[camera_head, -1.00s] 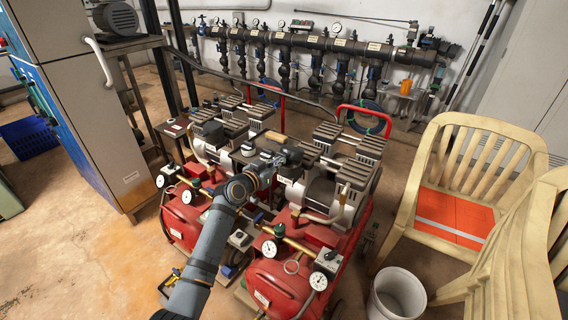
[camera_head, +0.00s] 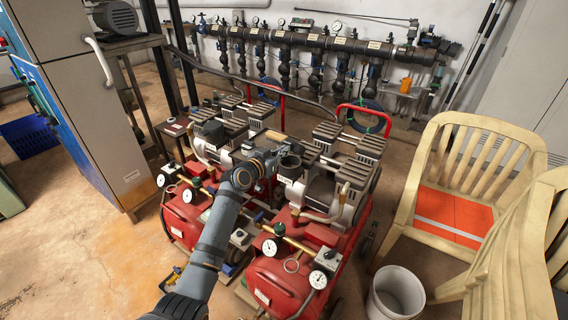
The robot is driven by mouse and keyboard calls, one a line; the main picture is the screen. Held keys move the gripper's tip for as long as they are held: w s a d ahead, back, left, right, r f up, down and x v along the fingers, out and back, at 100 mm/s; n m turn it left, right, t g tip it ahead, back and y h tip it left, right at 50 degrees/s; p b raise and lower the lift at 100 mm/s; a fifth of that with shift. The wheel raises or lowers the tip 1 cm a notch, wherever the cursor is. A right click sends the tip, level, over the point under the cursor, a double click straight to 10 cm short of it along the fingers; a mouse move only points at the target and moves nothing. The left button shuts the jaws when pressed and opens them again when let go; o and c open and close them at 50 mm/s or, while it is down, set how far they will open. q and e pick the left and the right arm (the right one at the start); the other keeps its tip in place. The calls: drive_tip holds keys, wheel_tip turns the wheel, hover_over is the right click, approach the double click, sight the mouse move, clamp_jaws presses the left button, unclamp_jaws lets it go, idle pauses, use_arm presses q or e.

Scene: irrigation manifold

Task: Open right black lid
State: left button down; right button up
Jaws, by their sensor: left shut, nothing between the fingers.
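My left arm comes up from the bottom, and its dark gripper (camera_head: 274,157) is over the middle of the two red compressors. The gripper is shut and empty; its fingertips are small and blend with the dark parts behind. A round black cup-shaped part (camera_head: 291,163) shows just right of the fingertips, on the right compressor (camera_head: 285,283). Its top looks like a dark ring, but I cannot tell whether this is the lid or an opening under it. I cannot tell whether the fingers touch it. My right gripper is not in view.
The left compressor (camera_head: 183,216) stands close beside the right one, with gauges and brass pipes in front. A white bucket (camera_head: 395,293) and cream plastic chairs (camera_head: 413,205) stand to the right. A grey cabinet (camera_head: 94,115) is at the left. Bare floor lies at the lower left.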

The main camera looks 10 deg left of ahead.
sight(286, 142)
use_arm(q)
drive_tip(key=shift+w, duration=0.1)
drive_tip(key=shift+w+d+r+b, duration=0.25)
drive_tip(key=shift+w+r, duration=0.05)
drive_tip(key=shift+w, duration=0.4)
drive_tip(key=shift+w+d+r+b, duration=0.25)
drive_tip(key=shift+w+r+b, duration=0.1)
drive_tip(key=shift+w, duration=0.3)
drive_tip(key=shift+w+d+r+b, duration=0.2)
drive_tip(key=shift+w+d+r, duration=0.1)
drive_tip(key=shift+w, duration=0.4)
